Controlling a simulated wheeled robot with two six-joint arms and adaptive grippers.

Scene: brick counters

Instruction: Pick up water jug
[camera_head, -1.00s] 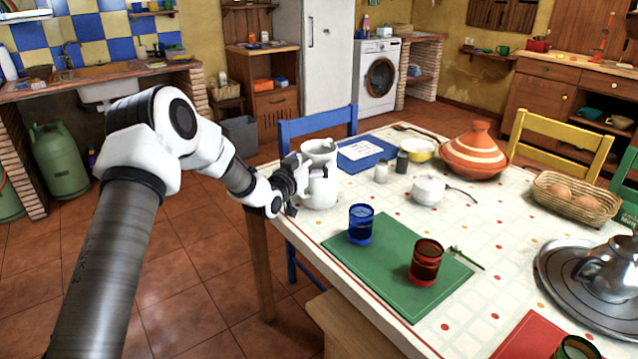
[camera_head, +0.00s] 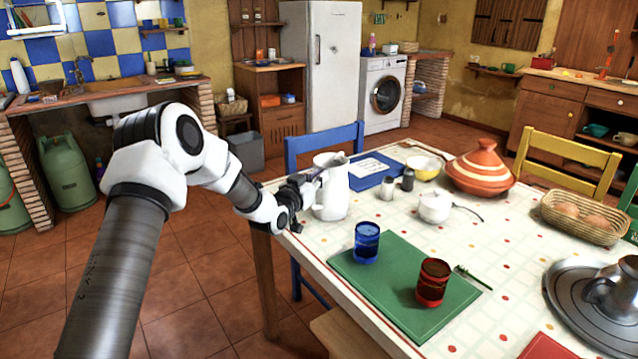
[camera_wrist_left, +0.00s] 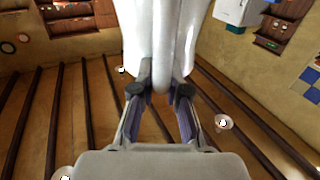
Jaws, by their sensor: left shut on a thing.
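The white water jug (camera_head: 333,192) is near the left edge of the table, upright or nearly so. My left gripper (camera_head: 308,190) is at its left side. In the left wrist view, the two fingers (camera_wrist_left: 164,92) are closed around the jug's narrow handle (camera_wrist_left: 162,55), with the jug's pale body (camera_wrist_left: 140,25) behind it. I cannot tell whether the jug's base touches the tablecloth. My right gripper is not in view.
A blue glass (camera_head: 367,243) and red glass (camera_head: 433,282) stand on a green mat (camera_head: 385,295). A blue chair (camera_head: 323,140) stands behind the jug.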

